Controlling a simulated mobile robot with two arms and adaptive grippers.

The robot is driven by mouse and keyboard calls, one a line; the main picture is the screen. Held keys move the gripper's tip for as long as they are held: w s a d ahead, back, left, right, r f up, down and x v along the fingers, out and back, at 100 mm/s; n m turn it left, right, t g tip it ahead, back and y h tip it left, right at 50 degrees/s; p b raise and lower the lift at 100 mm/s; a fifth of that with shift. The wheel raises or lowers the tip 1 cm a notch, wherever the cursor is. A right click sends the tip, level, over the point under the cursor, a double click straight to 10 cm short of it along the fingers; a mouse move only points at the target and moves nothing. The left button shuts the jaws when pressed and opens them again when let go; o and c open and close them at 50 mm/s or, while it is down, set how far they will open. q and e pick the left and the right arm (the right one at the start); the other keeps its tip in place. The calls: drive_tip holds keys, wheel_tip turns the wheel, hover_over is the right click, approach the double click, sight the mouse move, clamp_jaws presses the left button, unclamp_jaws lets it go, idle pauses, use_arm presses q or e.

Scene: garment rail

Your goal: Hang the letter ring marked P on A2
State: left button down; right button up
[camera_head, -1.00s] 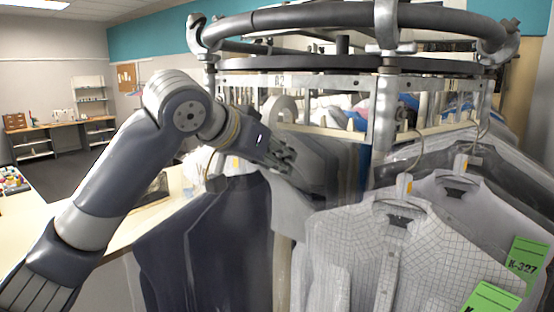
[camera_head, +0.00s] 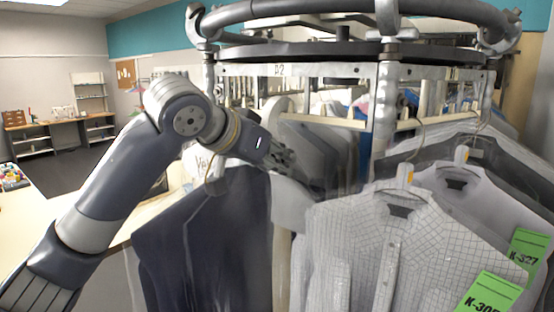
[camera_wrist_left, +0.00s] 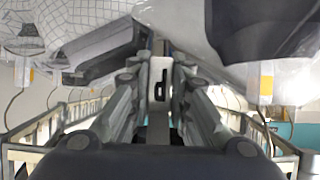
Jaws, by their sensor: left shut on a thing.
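The label A2 (camera_head: 280,70) is on the grey metal rail (camera_head: 330,72) of the round garment rack. My left gripper (camera_head: 284,158) is below and in front of that label, among the hanging clothes. In the left wrist view my left gripper (camera_wrist_left: 157,100) is shut on a white letter ring (camera_wrist_left: 159,88). A dark mark that looks like a turned P shows on it. Its full outline is hidden by the fingers. In the head view the ring cannot be made out. My right gripper is in neither view.
A dark garment (camera_head: 215,240) hangs left of and below my left gripper. A checked shirt (camera_head: 375,250) with a green tag (camera_head: 490,294) hangs to the right. Grey garments (camera_head: 322,150) hang close behind the gripper. A pale counter (camera_head: 110,230) lies at the left.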

use_arm(q)
drive_tip(key=c, duration=1.4)
unclamp_jaws()
drive_tip(key=s+a+r, duration=0.2)
drive_tip(key=s+a, duration=0.2)
drive_tip(key=s, duration=0.2)
drive_tip(key=s+a+r+b, duration=0.1)
drive_tip(key=s+a+r, duration=0.1)
drive_tip(key=s+a, duration=0.3)
drive_tip(key=s+a+r+b, duration=0.1)
drive_tip(key=s+a+r, duration=0.1)
drive_tip(key=s+a, duration=0.3)
drive_tip(key=shift+s, duration=1.45)
drive_tip(key=shift+d, duration=0.1)
